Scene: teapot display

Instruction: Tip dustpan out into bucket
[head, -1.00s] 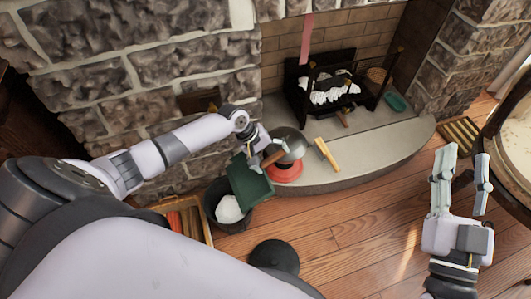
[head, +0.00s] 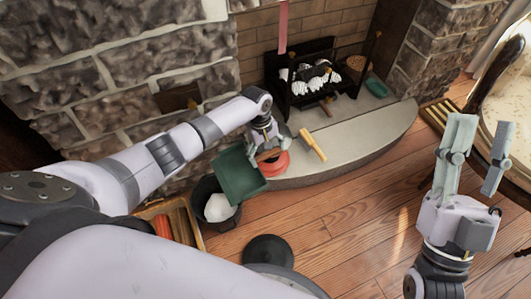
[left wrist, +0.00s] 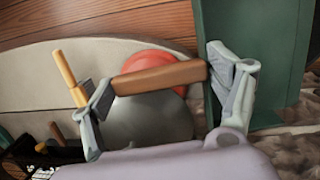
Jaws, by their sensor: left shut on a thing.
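The green dustpan (head: 240,174) is in the head view, tilted, its lower edge near the bucket's right rim. My left gripper (head: 264,150) is shut on its brown wooden handle; in the left wrist view the fingers are at the two ends of the handle (left wrist: 160,77). The green pan (left wrist: 268,50) is partly cut off there. I see no loose dirt on it. The black bucket (head: 222,225) stands on the floor below and left of the pan, with a white crumpled thing (head: 219,207) in it. My right gripper (head: 478,160) is open and empty at the right.
A red-based round object (head: 277,164) and a yellow-handled tool (head: 313,144) are on the hearth (head: 370,140). A wooden crate (head: 183,228) stands left of the bucket. A black round object (head: 267,252) lies in front. The wooden floor (head: 350,220) is clear to the right.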

